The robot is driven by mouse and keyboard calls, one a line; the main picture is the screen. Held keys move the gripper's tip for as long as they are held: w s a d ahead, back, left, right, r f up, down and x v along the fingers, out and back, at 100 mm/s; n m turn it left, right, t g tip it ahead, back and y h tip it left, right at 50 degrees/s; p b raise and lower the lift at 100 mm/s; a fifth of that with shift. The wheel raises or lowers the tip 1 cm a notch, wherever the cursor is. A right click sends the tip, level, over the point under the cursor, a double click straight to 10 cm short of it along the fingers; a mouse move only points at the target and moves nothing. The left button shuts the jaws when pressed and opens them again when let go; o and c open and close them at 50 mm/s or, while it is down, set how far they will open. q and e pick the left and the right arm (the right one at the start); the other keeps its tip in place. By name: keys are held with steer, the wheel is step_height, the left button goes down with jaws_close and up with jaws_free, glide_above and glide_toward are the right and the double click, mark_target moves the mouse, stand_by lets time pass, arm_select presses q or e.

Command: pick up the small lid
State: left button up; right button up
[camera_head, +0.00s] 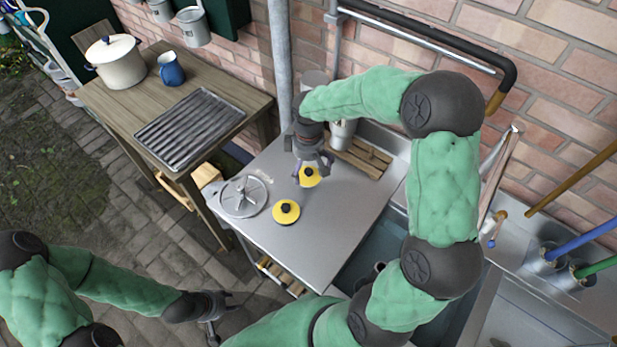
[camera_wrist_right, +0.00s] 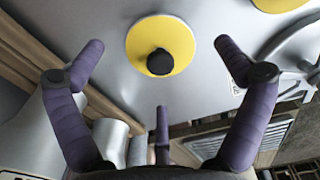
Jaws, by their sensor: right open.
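Two small round yellow lids with black knobs lie on the grey metal worktop. One lid (camera_head: 311,181) lies further back, partly covered by my right gripper (camera_head: 313,167); the other lid (camera_head: 284,217) lies nearer the front. In the right wrist view, the back lid (camera_wrist_right: 183,42) appears between the spread purple fingers of my right gripper (camera_wrist_right: 160,66), which is open and empty above it. The other lid (camera_wrist_right: 280,3) is cut off at the top edge there. My left gripper (camera_head: 222,308) hangs low at the front left, its fingers apart and empty, away from the lids.
A larger silver lid (camera_head: 243,197) lies left of the yellow ones. A wooden table (camera_head: 120,103) at left bears a white pot (camera_head: 117,64), blue mug (camera_head: 171,69) and ribbed tray (camera_head: 190,127). A slatted wooden rack (camera_head: 362,155) and the brick wall are behind; a sink is right.

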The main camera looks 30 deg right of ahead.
step_height(320, 180, down, 3)
steer(key=shift+r, duration=0.2)
steer(key=shift+s+r, duration=0.1)
steer(key=shift+c, duration=0.3)
steer(key=c, duration=1.1)
